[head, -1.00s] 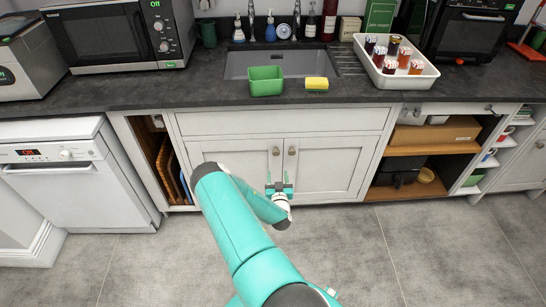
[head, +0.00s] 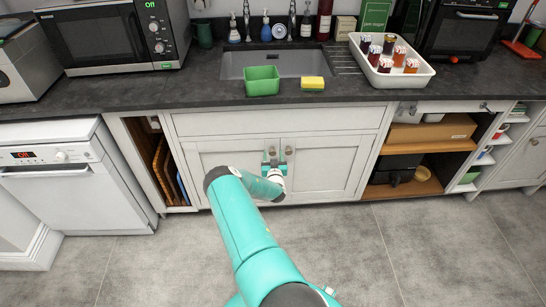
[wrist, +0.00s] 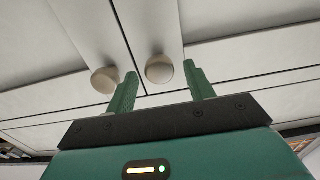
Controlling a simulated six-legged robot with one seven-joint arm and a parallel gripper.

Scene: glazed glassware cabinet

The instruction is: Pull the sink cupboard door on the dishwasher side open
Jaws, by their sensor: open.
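The sink cupboard has two pale grey doors, both closed. The dishwasher-side door (head: 225,158) is the left one in the head view. The wrist picture looks upside down, so the other door's knob (wrist: 104,80) appears at left, just outside the left finger. My gripper (head: 277,160) is open in front of the knobs, and it also shows in the wrist view (wrist: 161,88). I cannot tell whether a finger touches a knob.
The white dishwasher (head: 70,185) stands to the left, past a narrow open slot with boards. Open shelves (head: 410,160) are at right. The other sink door (head: 325,165) adjoins the right side. The grey floor (head: 420,245) in front is clear.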

